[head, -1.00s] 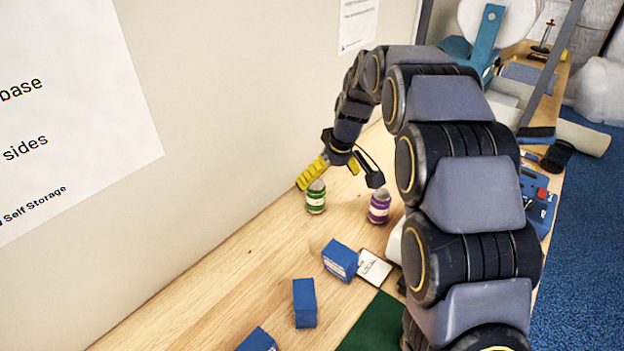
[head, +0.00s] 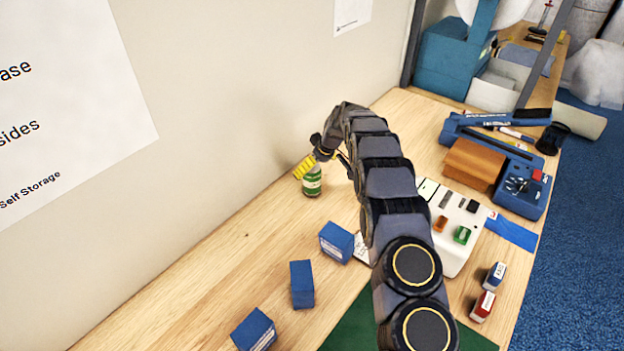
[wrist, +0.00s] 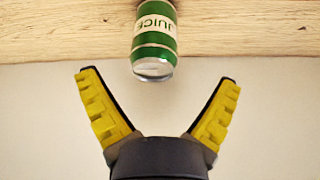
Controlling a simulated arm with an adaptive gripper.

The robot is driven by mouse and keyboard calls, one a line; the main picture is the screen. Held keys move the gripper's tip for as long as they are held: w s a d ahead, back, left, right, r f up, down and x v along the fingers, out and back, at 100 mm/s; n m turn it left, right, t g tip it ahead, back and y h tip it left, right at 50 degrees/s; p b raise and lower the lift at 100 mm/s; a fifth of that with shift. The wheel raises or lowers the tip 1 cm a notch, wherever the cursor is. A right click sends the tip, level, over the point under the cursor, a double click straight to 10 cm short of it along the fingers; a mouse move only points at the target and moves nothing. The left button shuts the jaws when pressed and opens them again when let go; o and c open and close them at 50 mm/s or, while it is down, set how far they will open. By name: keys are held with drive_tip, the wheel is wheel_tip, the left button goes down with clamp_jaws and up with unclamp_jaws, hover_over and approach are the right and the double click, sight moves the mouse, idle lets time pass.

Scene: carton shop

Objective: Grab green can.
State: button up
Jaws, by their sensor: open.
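The green can (head: 312,182) stands upright on the wooden table near the wall, with a white label band and a silver top. In the wrist view the can (wrist: 154,38) appears upside down at top centre, its label reading JUICE. Its silver top lies roughly midway between the fingertips, at about their level in the picture. My gripper (wrist: 158,77) is open, with yellow-padded fingers spread and nothing touching the can that I can see. In the head view my gripper (head: 325,168) is at the can's upper part, one yellow finger overlapping its top left side.
Several blue boxes (head: 302,284) lie on the table in front of the can. A white device (head: 452,238), a brown block (head: 474,164) and a blue machine (head: 519,189) stand to the right of my arm. The wall (head: 225,110) is close behind the can.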

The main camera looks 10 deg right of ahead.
drive_tip(key=shift+w+f, duration=0.4)
drive_tip(key=shift+f, duration=0.15)
drive_tip(key=x, duration=0.3)
drive_tip(key=shift+d, duration=0.1)
drive_tip(key=shift+w+f, duration=0.2)
drive_tip(key=shift+f, duration=0.05)
drive_tip(key=c, duration=1)
